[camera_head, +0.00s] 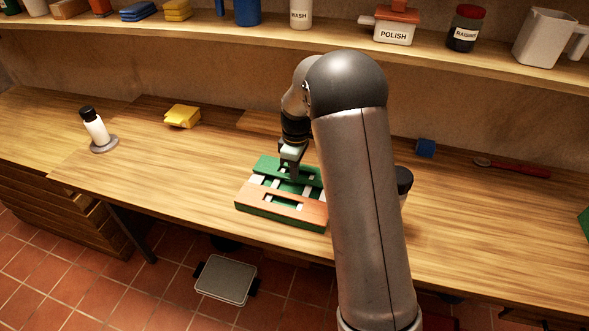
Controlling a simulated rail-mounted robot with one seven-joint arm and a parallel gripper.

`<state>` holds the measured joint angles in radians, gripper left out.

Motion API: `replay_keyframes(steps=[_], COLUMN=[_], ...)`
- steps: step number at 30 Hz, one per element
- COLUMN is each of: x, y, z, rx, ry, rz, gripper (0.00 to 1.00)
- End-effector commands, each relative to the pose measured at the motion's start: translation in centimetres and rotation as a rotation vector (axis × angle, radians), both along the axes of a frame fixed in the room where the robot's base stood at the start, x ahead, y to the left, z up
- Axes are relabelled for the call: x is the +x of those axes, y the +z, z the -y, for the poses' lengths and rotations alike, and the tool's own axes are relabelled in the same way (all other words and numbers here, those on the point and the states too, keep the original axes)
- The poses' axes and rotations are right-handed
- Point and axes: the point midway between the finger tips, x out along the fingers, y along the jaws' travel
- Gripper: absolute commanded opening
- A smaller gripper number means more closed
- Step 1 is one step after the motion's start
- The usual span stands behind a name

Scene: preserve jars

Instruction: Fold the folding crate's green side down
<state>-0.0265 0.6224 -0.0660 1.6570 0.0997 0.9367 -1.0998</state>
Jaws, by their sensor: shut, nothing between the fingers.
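The folding crate (254,211) lies low and nearly flat on the wooden bench, in the middle of the camera_head view. Its orange side (288,208) lies flat along the front. Its green side (267,164) shows at the back and also looks low and close to flat. Pale strips show between the two. My gripper (288,174) is shut and empty, pointing down at the green side. I cannot tell whether the fingertips touch it. My arm hides the crate's right end.
A blue cube (426,148) and a red-handled tool (510,168) lie at the right. The shelf (250,41) above holds jars and containers. Bench left of the crate is clear.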

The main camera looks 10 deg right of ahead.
Motion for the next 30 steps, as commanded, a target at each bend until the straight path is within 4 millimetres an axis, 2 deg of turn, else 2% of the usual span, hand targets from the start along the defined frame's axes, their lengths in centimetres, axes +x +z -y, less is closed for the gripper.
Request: replay_keyframes(steps=[7,17,22,27,28,30], x=[-0.4,-0.6,-0.5,-0.3,-0.2,-0.2], y=[-1.8,-1.9,0.0,4.3,4.4,6.1], z=[-0.2,-0.3,-0.3,-0.3,-0.3,-0.3], rx=[0.001,0.001,0.001,0.0,0.001,0.001], ry=[0.001,0.001,0.001,0.001,0.001,0.001], rz=[0.0,-0.011,-0.004,0.013,0.016,0.018], gripper=[0.0,0.0,0.0,0.0,0.0,0.0])
